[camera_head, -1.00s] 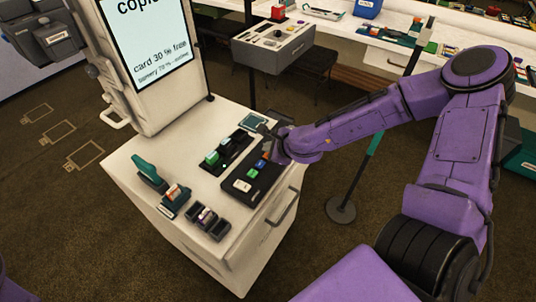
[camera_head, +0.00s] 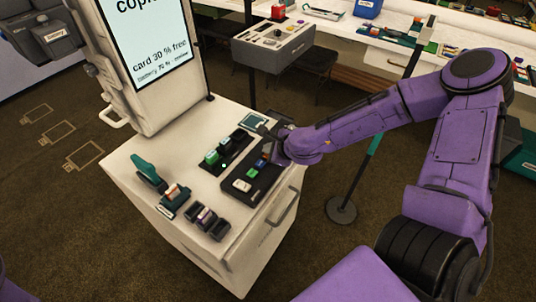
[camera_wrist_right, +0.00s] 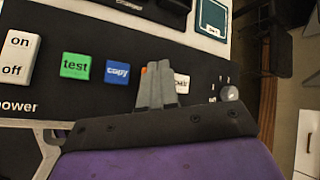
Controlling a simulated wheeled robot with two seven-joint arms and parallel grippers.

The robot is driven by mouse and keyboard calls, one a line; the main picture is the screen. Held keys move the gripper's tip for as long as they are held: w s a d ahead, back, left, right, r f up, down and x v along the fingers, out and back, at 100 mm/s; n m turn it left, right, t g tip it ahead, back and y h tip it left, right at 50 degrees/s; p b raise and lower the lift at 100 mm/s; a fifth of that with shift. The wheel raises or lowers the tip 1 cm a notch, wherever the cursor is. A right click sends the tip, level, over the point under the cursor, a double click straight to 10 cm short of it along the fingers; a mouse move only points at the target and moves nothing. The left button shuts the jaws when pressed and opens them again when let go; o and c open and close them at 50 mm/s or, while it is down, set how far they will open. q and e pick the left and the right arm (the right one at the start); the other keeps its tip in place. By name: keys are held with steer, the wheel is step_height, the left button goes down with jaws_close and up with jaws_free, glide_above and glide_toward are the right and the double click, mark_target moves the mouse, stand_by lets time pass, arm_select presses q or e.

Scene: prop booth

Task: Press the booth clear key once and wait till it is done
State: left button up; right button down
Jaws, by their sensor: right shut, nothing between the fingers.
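The booth clear key is likely the white key (camera_wrist_right: 182,84) in the right wrist view; only the end of its label, like "ear", shows beside my fingers. My right gripper (camera_wrist_right: 155,68) is shut and empty, its fingers over the key row between the blue copy key (camera_wrist_right: 117,72) and the white key. An orange bit (camera_wrist_right: 143,70) shows at the fingers' left edge. I cannot tell whether the fingertips touch any key. In the head view the dark key panel (camera_head: 268,186) lies on the white booth counter, with the gripper at its far end. My left gripper is out of view.
A green test key (camera_wrist_right: 75,66) and a white on/off switch (camera_wrist_right: 20,55) share the panel. A black tray (camera_head: 224,165) with green items lies beside it. Dark holders (camera_head: 207,220) stand in front. The screen (camera_head: 150,40) rises behind. A post (camera_head: 342,209) stands right.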

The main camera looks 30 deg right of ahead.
steer(key=shift+f+b, duration=0.35)
steer(key=shift+f, duration=0.05)
stand_by(0.4)
steer(key=shift+r, duration=0.15)
steer(key=shift+r+p, duration=0.7)
steer(key=shift+p, duration=0.15)
step_height(320, 180, up, 5)
steer(key=p, duration=0.5)
steer(key=shift+r, duration=0.1)
steer(key=shift+s+f, duration=0.1)
steer(key=shift+f, duration=0.1)
stand_by(0.3)
